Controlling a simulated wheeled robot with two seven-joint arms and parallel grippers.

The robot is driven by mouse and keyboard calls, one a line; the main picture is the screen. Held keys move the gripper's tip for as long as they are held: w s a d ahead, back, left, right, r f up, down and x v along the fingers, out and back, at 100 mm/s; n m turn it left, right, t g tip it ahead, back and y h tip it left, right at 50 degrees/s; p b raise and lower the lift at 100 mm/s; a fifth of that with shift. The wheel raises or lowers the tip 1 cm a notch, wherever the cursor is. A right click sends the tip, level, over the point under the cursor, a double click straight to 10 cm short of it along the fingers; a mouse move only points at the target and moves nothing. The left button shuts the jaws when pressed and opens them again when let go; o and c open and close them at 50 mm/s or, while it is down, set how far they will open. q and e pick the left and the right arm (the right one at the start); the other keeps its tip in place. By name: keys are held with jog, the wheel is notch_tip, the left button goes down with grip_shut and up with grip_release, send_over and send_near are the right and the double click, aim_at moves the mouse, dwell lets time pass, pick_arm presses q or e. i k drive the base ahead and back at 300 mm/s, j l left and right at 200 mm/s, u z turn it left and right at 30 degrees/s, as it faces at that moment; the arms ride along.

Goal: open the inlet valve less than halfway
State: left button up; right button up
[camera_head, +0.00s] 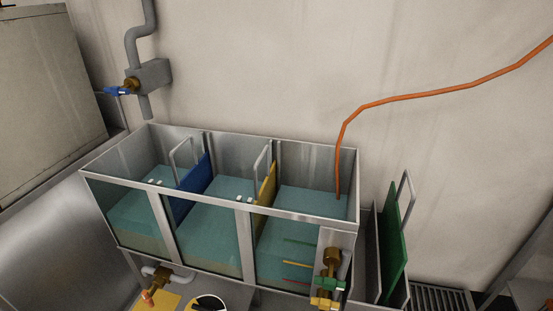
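A valve with a blue lever (116,91) and a brass body (132,84) sits on a grey wall pipe (137,42) at the upper left, above the tank. Its lever points left, away from the pipe block; I cannot tell how far the valve is turned. The pipe's spout (145,107) ends above the tank's left compartment, and no stream shows below it. The glass-fronted tank (250,207) has three compartments holding blue-green water, parted by a blue gate (191,190) and a yellow gate (266,186). Neither gripper is in view.
An orange-handled valve (148,297) is low at the left. Green (331,284) and yellow (324,303) valve handles are at the tank's front right. An orange hose (420,94) dips into the right compartment. A green gate panel (391,255) stands at the right.

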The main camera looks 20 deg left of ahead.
aim_at(115, 91)
jog(key=u, duration=1.5)
jog(key=i+j, duration=0.4)
jog(key=j+z, duration=0.05)
jog(key=j, duration=0.05)
